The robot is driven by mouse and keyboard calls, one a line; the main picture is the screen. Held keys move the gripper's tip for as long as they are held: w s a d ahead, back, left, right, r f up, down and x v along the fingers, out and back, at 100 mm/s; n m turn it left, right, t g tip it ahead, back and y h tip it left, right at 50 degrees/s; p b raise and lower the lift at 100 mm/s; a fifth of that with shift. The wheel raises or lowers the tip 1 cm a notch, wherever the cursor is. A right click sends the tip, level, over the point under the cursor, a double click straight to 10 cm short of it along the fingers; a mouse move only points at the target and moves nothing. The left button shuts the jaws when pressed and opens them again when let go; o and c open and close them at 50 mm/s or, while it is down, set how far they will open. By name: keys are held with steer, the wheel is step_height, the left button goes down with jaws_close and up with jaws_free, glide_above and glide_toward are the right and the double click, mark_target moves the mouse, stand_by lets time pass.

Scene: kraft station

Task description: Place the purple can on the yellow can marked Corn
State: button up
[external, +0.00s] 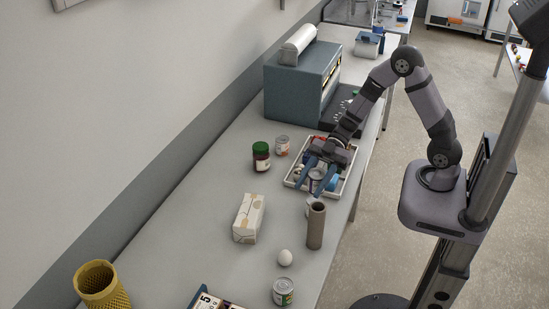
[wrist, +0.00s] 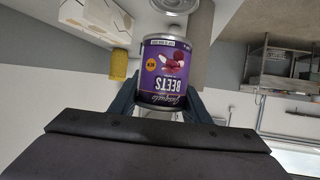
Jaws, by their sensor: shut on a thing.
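The purple can (wrist: 167,72), labelled Beets, is between the fingers of my gripper (wrist: 165,100) and appears upside down in the wrist view. In the external view my gripper (external: 318,177) is shut on this can (external: 316,184), at the near side of the white tray. I cannot make out a yellow can marked Corn. One can (external: 283,291) with a greenish label stands at the front of the table, and another (external: 282,146) with a pale and orange label stands left of the tray; neither label is readable.
The white tray (external: 290,183) holds several items below my gripper. A brown tube (external: 316,226) stands just in front of it. A carton (external: 248,218), an egg (external: 285,257), a green-lidded jar (external: 261,157) and a yellow mesh bin (external: 102,286) stand on the table. The table's left middle is clear.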

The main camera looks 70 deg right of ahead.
mark_target(311, 192)
steer(key=shift+f, duration=2.05)
steer(key=shift+f, duration=0.2)
steer(key=o, duration=1.1)
steer(key=shift+o, duration=0.2)
steer(key=shift+r, duration=0.1)
